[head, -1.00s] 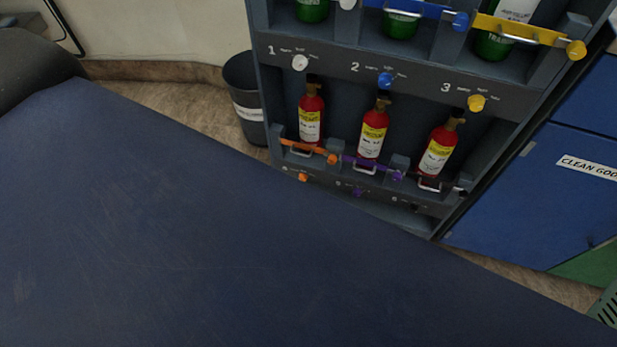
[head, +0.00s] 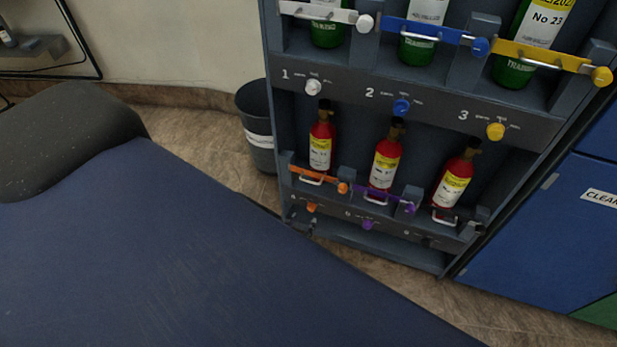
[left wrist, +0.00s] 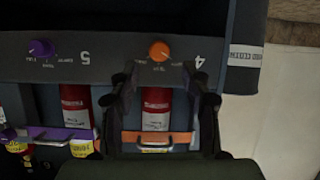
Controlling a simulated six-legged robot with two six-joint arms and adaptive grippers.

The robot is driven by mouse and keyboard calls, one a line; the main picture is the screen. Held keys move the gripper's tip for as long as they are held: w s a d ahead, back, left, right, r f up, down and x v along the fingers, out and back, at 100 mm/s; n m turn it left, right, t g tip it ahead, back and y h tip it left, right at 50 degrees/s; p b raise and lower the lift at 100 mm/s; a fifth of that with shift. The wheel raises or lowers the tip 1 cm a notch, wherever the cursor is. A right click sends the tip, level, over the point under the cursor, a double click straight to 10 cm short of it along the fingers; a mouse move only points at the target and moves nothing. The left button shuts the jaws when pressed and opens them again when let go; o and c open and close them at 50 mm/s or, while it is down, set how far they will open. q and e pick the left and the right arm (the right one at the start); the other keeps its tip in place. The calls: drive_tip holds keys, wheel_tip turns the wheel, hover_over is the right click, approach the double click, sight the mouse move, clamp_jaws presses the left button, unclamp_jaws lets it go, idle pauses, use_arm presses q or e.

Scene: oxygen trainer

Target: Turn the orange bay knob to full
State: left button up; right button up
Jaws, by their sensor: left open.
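The orange bay knob (head: 311,208) is on the lower panel of the grey rack, below the orange strap (head: 318,180). In the left wrist view the picture is upside down, and the orange knob (left wrist: 160,51) sits beside the number 4. My left gripper (left wrist: 160,71) is open. Its two dark fingers stand either side of the knob's line, with the knob just beyond the tips; I cannot tell whether they touch it. In the head view the left gripper (head: 300,219) is a small dark shape by the knob, partly hidden by the blue bed. My right gripper is not in view.
A blue padded bed (head: 150,260) fills the near left. A grey bin (head: 258,135) stands left of the rack. Red cylinders (head: 321,148) stand behind straps above the lower knobs. The purple knob (head: 367,224) is right of the orange one. A blue cabinet (head: 540,240) is at right.

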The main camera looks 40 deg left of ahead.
sight(310, 210)
use_arm(q)
drive_tip(key=b+x, duration=0.2)
drive_tip(key=x, duration=0.2)
drive_tip(key=shift+s+d+f, duration=0.1)
drive_tip(key=shift+f, duration=0.05)
drive_tip(key=shift+b+x, duration=0.75)
drive_tip(key=shift+x, duration=0.2)
drive_tip(key=shift+c, duration=0.3)
clamp_jaws()
